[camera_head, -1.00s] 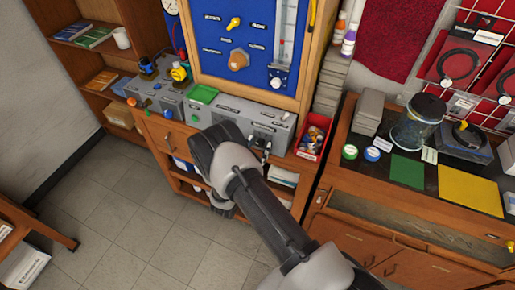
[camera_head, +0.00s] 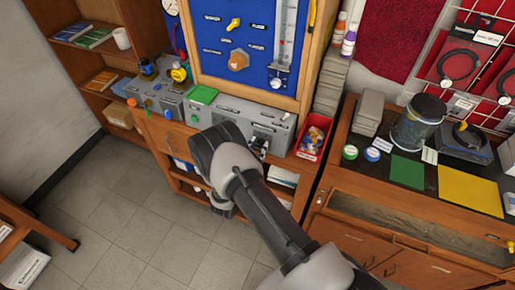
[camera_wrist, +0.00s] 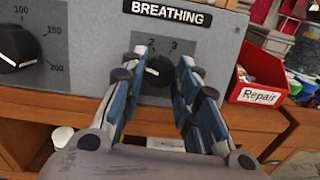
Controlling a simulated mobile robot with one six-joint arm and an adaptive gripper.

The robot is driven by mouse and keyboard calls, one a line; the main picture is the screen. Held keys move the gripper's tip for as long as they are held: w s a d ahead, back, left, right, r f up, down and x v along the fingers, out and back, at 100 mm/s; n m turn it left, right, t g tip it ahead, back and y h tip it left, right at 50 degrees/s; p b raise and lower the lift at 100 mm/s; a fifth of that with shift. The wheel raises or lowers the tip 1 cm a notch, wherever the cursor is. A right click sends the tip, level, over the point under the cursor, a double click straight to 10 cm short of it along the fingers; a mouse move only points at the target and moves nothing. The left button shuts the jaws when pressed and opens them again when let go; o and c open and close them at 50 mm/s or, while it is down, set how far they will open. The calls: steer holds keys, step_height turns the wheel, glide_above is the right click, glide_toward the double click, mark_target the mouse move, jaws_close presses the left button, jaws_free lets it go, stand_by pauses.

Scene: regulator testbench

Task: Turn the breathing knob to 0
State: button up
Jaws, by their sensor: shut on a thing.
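The breathing knob (camera_wrist: 157,70) is a small dark knob with a white pointer mark, under the label "BREATHING" (camera_wrist: 166,12) on the grey panel (camera_wrist: 90,30) in the wrist view. The scale numbers 2 and 3 show just above it; a 0 mark is not visible. The pointer appears to slant toward the lower left, away from these numbers. My gripper (camera_wrist: 164,60) has one blue-and-black finger on each side of the knob and is shut on it. In the head view my gripper (camera_head: 258,146) is at the panel's front, and my arm hides the knob.
A larger black knob (camera_wrist: 16,47) with a scale marked 100, 150 and 200 is left of the breathing knob. A red "Repair" bin (camera_wrist: 258,82) stands close on the right. A wooden shelf edge (camera_wrist: 80,108) runs below the panel.

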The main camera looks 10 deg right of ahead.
steer(key=shift+n, duration=0.4)
steer(key=n+y+b, duration=0.1)
steer(key=n, duration=0.3)
steer(key=shift+d+t, duration=0.1)
steer(key=shift+t, duration=0.2)
steer(key=n, duration=0.3)
steer(key=n+y, duration=0.1)
steer(key=n, duration=0.2)
steer(key=shift+s+d+r+n+y, duration=0.1)
steer(key=shift+n+y, duration=0.2)
steer(key=o, duration=1.1)
